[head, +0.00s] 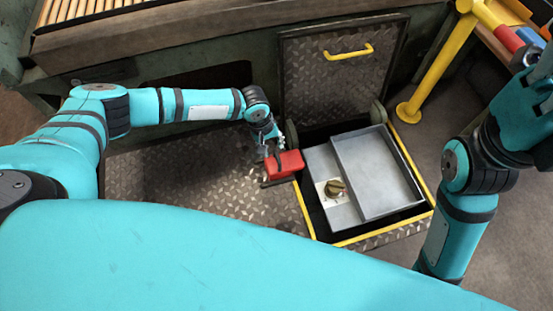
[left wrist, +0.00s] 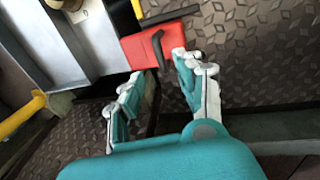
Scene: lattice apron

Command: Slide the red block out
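The red block (head: 285,163) has a dark handle and lies at the left edge of the open floor hatch, beside the grey metal box (head: 318,160). In the left wrist view the red block (left wrist: 140,50) is just beyond my fingertips, with its dark handle (left wrist: 158,48) facing me. My left gripper (head: 268,146) is at the block's left end. In the left wrist view my left gripper (left wrist: 155,75) is open, its fingers apart on either side of the handle's near end. I cannot tell whether they touch the block.
The hatch has a yellow rim (head: 308,213) and a raised lid (head: 340,85) with a yellow handle (head: 348,52). A brass knob (head: 335,187) sits on the box. A yellow post (head: 436,70) stands at the right. Patterned floor plate (head: 190,175) is clear to the left.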

